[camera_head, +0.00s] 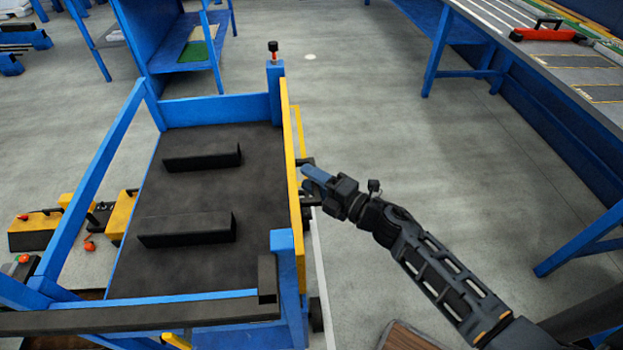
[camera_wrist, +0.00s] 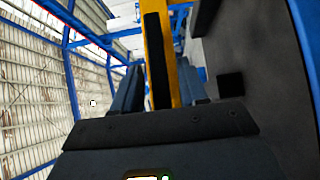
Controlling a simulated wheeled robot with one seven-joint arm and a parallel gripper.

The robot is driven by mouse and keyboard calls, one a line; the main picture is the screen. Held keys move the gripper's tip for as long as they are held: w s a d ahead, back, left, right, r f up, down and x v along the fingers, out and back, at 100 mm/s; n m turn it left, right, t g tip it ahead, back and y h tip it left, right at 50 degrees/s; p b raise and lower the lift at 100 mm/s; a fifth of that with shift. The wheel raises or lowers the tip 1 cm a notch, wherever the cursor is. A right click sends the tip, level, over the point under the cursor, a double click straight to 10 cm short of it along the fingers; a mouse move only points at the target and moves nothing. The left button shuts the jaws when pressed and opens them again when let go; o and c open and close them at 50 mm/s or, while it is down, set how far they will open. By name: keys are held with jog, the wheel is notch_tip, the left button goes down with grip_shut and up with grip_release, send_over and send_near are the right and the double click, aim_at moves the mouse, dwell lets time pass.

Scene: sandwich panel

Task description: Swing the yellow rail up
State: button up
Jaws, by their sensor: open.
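The yellow rail (camera_head: 289,135) runs along the right side of a blue cart (camera_head: 220,108), from the far corner post to the near one. My gripper (camera_head: 308,178) comes in from the right and is at about the rail's mid-length. In the wrist view the jaws of my gripper (camera_wrist: 160,78) are open. The yellow rail, which also shows in the wrist view (camera_wrist: 173,60) with a black strip along it, passes between the two fingers. Whether a finger touches it, I cannot tell. The fingertips are partly hidden in the head view.
The cart's dark deck carries two black angled brackets (camera_head: 202,158) (camera_head: 187,230). A post with a black knob (camera_head: 273,47) stands at the cart's far right corner. A blue workbench (camera_head: 585,110) stands at the right.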

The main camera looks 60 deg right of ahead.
jog(key=s+b, duration=0.1)
jog(key=s, duration=0.6)
jog(key=shift+s+a, duration=0.25)
jog(key=shift+a, duration=0.05)
jog(key=s+a+r+m+g, duration=0.1)
jog(key=s+a+r+m, duration=0.5)
jog(key=s+a+m, duration=0.2)
jog(key=s+a+r+m+g+y, duration=0.1)
jog(key=s+a+r+m+g, duration=0.1)
jog(key=s+a+r+m, duration=0.5)
jog(key=s+a+m, duration=0.2)
jog(key=s+a, duration=0.3)
jog(key=shift+s+r, duration=0.15)
dwell(1.6)
